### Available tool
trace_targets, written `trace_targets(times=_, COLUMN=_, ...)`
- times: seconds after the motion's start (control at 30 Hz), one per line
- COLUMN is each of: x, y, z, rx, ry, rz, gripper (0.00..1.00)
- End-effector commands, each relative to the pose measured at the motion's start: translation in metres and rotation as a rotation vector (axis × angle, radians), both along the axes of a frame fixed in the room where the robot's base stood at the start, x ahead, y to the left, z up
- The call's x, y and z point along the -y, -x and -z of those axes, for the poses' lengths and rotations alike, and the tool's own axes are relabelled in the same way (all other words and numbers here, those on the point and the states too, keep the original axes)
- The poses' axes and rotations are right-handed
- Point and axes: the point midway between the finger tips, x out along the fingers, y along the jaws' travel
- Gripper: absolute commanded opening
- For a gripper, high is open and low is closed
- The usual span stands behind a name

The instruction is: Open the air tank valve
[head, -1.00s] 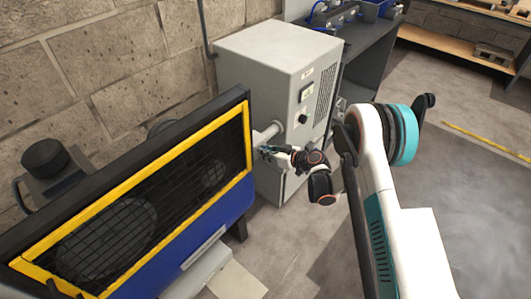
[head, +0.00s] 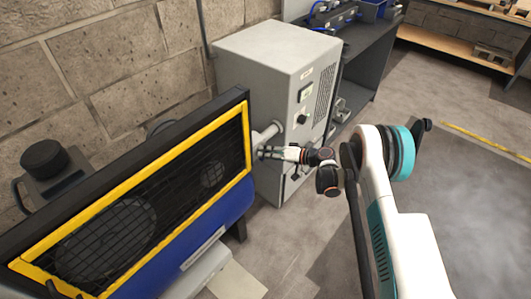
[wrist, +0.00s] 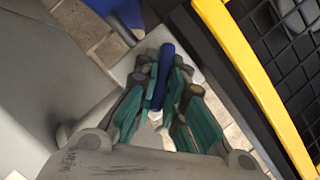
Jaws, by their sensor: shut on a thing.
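The valve's blue handle (wrist: 162,75) shows in the wrist view as a slim bar between the two fingers with teal pads. My gripper (wrist: 164,88) is shut on this handle. In the head view my gripper (head: 268,153) is beside the right end of the compressor unit, just below a pale pipe (head: 265,133). The handle and the valve body cannot be made out there. The blue air tank (head: 215,228) lies under the black housing with the yellow-framed mesh guard (head: 150,190).
A grey cabinet (head: 265,75) stands close behind my gripper. A dark workbench (head: 365,60) is beyond it, against the wall. The floor (head: 460,190) to the right is open.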

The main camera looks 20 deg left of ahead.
Motion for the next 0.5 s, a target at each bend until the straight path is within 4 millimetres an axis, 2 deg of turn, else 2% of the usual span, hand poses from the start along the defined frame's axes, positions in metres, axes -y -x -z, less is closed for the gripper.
trace_targets(times=0.5, x=0.0013, y=-0.0007, z=0.0005, rx=-0.134, ry=-0.055, rz=0.003, gripper=0.0)
